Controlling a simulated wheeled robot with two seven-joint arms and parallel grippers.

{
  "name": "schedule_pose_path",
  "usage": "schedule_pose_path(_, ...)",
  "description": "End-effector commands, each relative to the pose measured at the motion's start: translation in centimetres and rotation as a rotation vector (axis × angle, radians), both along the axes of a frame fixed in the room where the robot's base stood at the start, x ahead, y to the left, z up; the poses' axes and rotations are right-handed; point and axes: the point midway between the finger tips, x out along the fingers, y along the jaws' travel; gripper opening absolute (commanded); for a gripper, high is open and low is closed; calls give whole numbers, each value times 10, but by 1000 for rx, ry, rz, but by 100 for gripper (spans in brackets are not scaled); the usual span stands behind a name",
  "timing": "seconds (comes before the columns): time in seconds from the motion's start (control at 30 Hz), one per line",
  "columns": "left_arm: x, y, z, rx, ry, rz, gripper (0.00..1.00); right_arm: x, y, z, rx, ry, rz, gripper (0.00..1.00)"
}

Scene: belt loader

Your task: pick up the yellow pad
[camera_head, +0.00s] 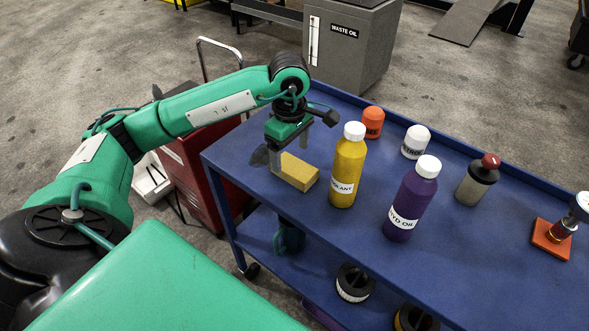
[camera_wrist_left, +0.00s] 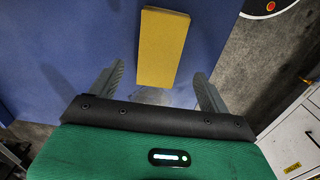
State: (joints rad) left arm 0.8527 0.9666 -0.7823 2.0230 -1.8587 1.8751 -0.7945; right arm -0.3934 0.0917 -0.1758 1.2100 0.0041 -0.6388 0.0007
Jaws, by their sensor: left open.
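The yellow pad (camera_head: 297,171) is a flat rectangular block lying on the blue top of the cart, near its left end. In the left wrist view the yellow pad (camera_wrist_left: 162,47) lies ahead of my fingers, roughly midway between their lines. My left gripper (camera_head: 291,151) is over the cart at the pad, pointing down. In the left wrist view its two fingers (camera_wrist_left: 156,84) are spread wide with nothing between them. The head view does not clearly show whether a finger touches the pad. My right gripper is not in view.
A yellow bottle (camera_head: 349,168) stands close to the right of the pad, with a purple bottle (camera_head: 411,201) beyond it. An orange-capped container (camera_head: 373,122), a white-capped one (camera_head: 416,142) and a red-topped jar (camera_head: 477,183) stand farther back. The blue cart (camera_head: 330,245) has a raised rim.

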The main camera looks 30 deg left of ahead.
Motion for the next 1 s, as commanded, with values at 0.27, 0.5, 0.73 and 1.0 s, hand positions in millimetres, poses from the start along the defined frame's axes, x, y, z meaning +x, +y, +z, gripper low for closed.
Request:
schedule_pose_path(0.27, 2, 4, -38, 0, 5, 1, 80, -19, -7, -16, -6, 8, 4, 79)
schedule_pose_path(0.5, 3, 4, -46, 0, 2, 0, 80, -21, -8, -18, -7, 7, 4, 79)
schedule_pose_path(0.73, 3, 4, -46, 0, 1, 0, 54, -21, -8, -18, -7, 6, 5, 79)
schedule_pose_path(1.0, 3, 4, -45, 0, 1, 0, 31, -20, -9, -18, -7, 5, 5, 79)
